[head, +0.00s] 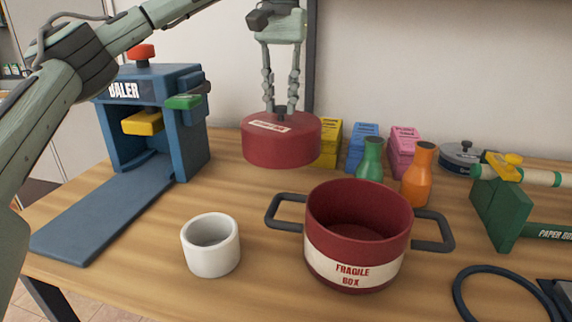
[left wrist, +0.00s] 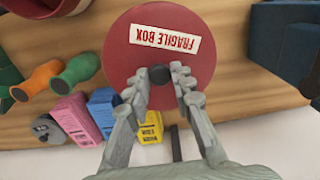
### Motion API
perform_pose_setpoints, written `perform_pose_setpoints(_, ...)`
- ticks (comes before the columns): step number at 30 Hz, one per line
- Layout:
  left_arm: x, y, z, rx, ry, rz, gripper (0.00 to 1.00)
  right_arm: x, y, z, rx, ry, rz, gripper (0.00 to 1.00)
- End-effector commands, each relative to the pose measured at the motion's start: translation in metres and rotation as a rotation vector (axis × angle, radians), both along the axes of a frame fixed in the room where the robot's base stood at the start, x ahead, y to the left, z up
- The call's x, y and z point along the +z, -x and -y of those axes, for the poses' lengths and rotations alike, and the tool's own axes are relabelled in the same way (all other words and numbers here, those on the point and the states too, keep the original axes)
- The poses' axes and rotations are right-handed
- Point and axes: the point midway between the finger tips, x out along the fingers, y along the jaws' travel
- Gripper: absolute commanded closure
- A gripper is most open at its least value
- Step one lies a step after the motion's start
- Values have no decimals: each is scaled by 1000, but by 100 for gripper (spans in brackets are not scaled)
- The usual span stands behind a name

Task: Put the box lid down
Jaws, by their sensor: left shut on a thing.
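The box lid (head: 281,142) is a round dark red lid with a white label and a black knob. My left gripper (head: 281,106) is shut on its knob from above. The lid is level, behind and left of the pot, in front of the yellow box; I cannot tell whether it touches the table. In the left wrist view the lid (left wrist: 150,40) reads "FRAGILE BOX", with the gripper's fingers (left wrist: 162,78) at the knob. The red fragile box (head: 357,235), a pot with two grey handles, stands open and looks empty. My right gripper is not in view.
A blue baler (head: 190,140) stands left, its plate reaching forward. A white cup (head: 211,245) stands left of the pot. Yellow, blue and pink boxes (head: 403,150), green and orange bottles (head: 418,175) stand behind the pot. A green paper tool (head: 500,215) is at right.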

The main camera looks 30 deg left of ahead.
Motion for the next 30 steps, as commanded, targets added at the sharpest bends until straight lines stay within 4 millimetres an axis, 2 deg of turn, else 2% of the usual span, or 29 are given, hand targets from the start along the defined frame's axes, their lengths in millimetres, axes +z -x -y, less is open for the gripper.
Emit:
perform_pose_setpoints(1,-13,1,-1,0,1,-4,100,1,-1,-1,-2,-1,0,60)
perform_pose_setpoints(4,-29,0,-1,1,0,-1,100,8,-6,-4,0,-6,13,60)
perform_pose_setpoints(11,-49,0,0,2,0,-1,100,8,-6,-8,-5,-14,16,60)
perform_pose_setpoints(18,-79,1,0,2,1,-1,100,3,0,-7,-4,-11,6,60)
perform_pose_setpoints(22,-81,0,1,2,3,2,100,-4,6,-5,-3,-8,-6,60)
perform_pose_setpoints(28,-83,0,0,2,2,1,100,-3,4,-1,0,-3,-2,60)
perform_pose_setpoints(29,-84,0,0,2,2,1,76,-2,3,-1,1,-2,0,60)
perform_pose_setpoints(30,-83,0,0,2,2,1,71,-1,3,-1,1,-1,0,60)
